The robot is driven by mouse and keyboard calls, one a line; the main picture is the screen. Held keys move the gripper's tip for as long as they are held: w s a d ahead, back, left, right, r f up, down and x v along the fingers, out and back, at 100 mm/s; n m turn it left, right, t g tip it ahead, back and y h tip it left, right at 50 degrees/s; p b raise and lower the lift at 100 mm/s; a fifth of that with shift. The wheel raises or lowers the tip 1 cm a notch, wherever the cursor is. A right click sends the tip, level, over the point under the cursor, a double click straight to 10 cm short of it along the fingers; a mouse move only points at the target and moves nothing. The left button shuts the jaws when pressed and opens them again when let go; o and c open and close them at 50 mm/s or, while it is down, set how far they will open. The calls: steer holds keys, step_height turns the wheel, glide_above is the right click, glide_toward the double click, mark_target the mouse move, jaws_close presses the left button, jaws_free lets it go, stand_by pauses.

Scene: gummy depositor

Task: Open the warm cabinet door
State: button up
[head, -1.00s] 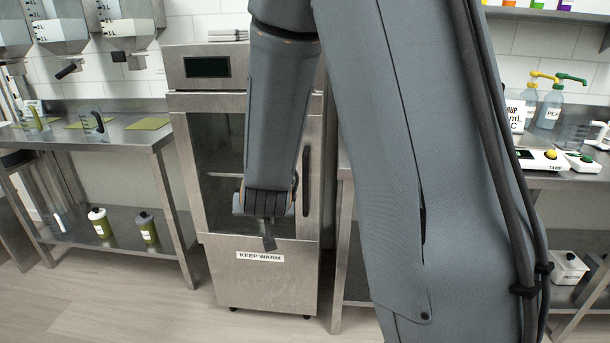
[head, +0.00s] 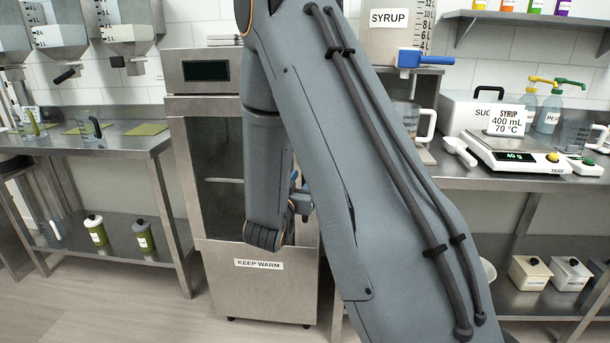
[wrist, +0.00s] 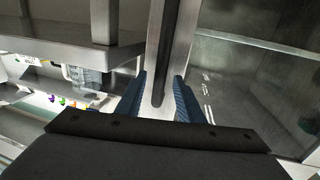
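The warm cabinet (head: 264,290) is a steel unit marked KEEP WARM. Its door has a dark glass window (head: 218,150) and looks closed. My arm hides the door's right side and its handle in the head view. My gripper (head: 304,203) is at the right side of the door, partly hidden by my own arm. In the wrist view my gripper's blue fingers (wrist: 159,90) are open and apart. The dark bar handle (wrist: 165,55) shows between them, running up the picture. I cannot tell whether the fingers touch it. The door glass (wrist: 245,85) is to its right.
A steel table (head: 95,135) with pitchers stands left of the cabinet. A steel counter (head: 480,183) with a scale (head: 515,155) and a syrup container (head: 392,40) is on the right. Floor (head: 110,305) in front is clear.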

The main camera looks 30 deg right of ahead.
steer(key=shift+x, duration=1.5)
steer(key=shift+c, duration=0.4)
jaws_close()
